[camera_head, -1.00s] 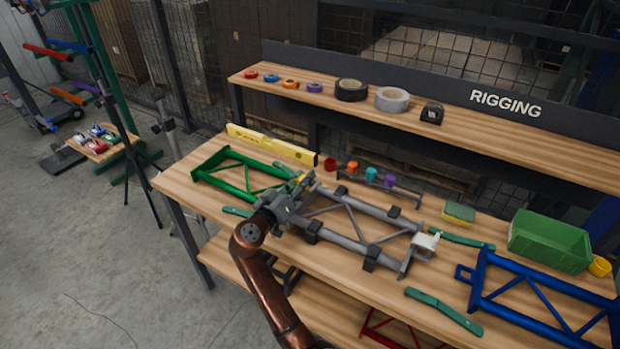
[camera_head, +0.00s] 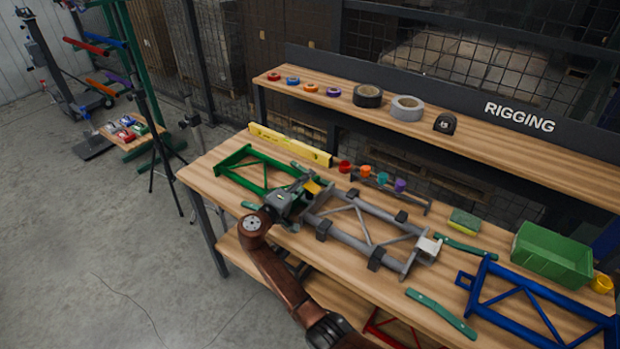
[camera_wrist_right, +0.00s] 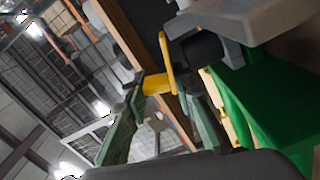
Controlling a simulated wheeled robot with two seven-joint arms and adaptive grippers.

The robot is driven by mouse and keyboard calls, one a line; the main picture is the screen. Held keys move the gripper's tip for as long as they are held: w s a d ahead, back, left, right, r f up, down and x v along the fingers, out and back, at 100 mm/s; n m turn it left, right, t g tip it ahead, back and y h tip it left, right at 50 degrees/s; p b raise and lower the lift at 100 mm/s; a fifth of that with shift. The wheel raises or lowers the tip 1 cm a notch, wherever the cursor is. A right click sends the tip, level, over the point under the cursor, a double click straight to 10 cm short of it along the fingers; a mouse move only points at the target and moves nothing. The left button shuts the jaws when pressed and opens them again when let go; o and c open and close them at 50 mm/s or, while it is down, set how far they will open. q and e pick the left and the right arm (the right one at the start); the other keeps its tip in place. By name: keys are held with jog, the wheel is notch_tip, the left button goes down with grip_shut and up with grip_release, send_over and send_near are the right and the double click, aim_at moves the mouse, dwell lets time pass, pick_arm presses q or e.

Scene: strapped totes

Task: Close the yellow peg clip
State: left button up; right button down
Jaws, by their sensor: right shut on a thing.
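The yellow peg clip (camera_wrist_right: 167,60) shows in the right wrist view as a thin upright yellow piece with a short tab, beside a dark round tube end. My right gripper (camera_wrist_right: 158,87) is shut on the tab, which lies between its green fingertips. In the head view, my right gripper (camera_head: 305,196) is at the left end of the grey truss (camera_head: 350,243), and a bit of the yellow clip (camera_head: 312,187) shows beside it. The gripper hides much of that joint, so I cannot tell how far the clip is closed. My left gripper is not in view.
A green frame (camera_head: 236,158) lies just left of the joint, with a yellow level (camera_head: 290,145) behind it. A rack with colored cups (camera_head: 382,178) stands behind the truss. A blue frame (camera_head: 487,292) and a green bin (camera_head: 553,250) are at the right.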

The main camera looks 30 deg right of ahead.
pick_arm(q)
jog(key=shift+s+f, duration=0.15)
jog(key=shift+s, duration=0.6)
pick_arm(e)
jog(key=shift+w+n, duration=0.2)
jog(key=shift+n, duration=0.5)
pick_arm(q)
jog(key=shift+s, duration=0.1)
pick_arm(e)
jog(key=c, duration=2)
grip_release()
jog(key=shift+o, duration=1.4)
jog(key=shift+f, duration=0.2)
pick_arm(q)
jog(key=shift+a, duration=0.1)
pick_arm(e)
jog(key=shift+a+f, duration=0.1)
jog(key=v, duration=0.8)
